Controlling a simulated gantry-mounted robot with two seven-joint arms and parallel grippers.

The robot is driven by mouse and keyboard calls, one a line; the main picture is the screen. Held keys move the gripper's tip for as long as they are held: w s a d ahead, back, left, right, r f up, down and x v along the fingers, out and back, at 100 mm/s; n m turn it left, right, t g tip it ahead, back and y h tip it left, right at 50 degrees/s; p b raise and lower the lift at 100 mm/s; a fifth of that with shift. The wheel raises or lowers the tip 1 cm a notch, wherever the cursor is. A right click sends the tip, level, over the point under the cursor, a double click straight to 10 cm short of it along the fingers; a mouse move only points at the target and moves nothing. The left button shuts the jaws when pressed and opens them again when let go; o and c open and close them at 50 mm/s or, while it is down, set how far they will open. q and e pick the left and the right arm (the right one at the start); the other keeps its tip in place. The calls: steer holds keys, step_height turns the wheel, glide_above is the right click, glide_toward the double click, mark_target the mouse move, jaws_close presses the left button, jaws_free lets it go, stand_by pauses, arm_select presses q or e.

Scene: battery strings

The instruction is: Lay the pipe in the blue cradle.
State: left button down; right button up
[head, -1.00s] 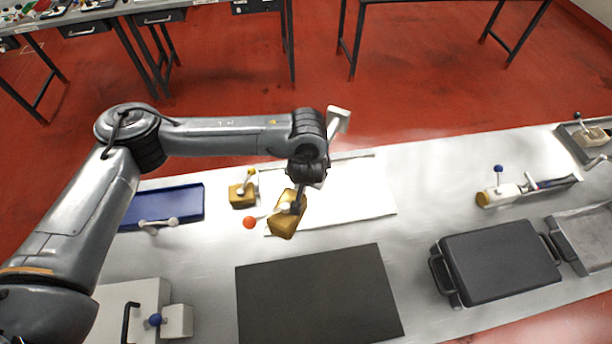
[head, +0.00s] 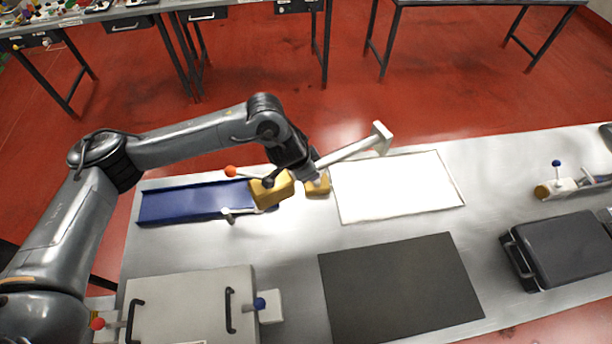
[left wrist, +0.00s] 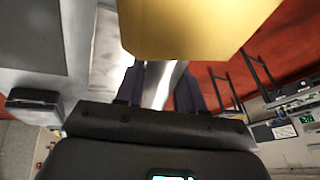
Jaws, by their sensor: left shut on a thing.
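The pipe (head: 348,151) is a pale rod with a white end piece at the upper right and a gold block (head: 271,191) at its lower left. A thin stem with an orange ball sticks out from the block. My left gripper (head: 307,171) is shut on the pipe between these ends. The left wrist view shows the gold block (left wrist: 195,25) large and close, with a silvery length between the dark fingers. The blue cradle (head: 180,203) lies at the table's left. The gold block overlaps its right end in the head view; their height apart cannot be told.
Another gold block (head: 319,187) stands beside the white tray (head: 400,187), partly hidden. A pale lever (head: 230,215) sits at the cradle's front edge. A dark mat (head: 400,285), a pale lidded case (head: 185,300) and a black case (head: 560,250) lie nearer.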

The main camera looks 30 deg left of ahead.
arm_select(q)
steer(key=s+a+f+m+h, duration=0.1)
steer(key=a+f+m, duration=0.15)
steer(key=a, duration=0.55)
steer(key=a+f+m+h, duration=0.1)
steer(key=a+f+m, duration=0.15)
steer(key=a, duration=0.55)
steer(key=s+a+f+n, duration=0.1)
steer(key=s+a+f, duration=0.3)
steer(key=s+a, duration=0.45)
steer(key=s+a+f, duration=0.4)
steer(key=s+a, duration=0.1)
steer(key=a, duration=0.6)
steer(key=shift+g+y, duration=0.3)
steer(key=f+b, duration=0.1)
steer(key=b, duration=0.1)
steer(key=f+b, duration=0.1)
steer(key=f, duration=0.1)
steer(key=f+b, duration=0.2)
steer(key=shift+w+f+b, duration=0.2)
steer(key=shift+w+b, duration=0.1)
steer(key=shift+f, duration=0.1)
steer(key=shift+f+b, duration=0.35)
steer(key=shift+f, duration=0.1)
steer(key=c, duration=0.6)
jaws_free()
steer(key=shift+a, duration=0.1)
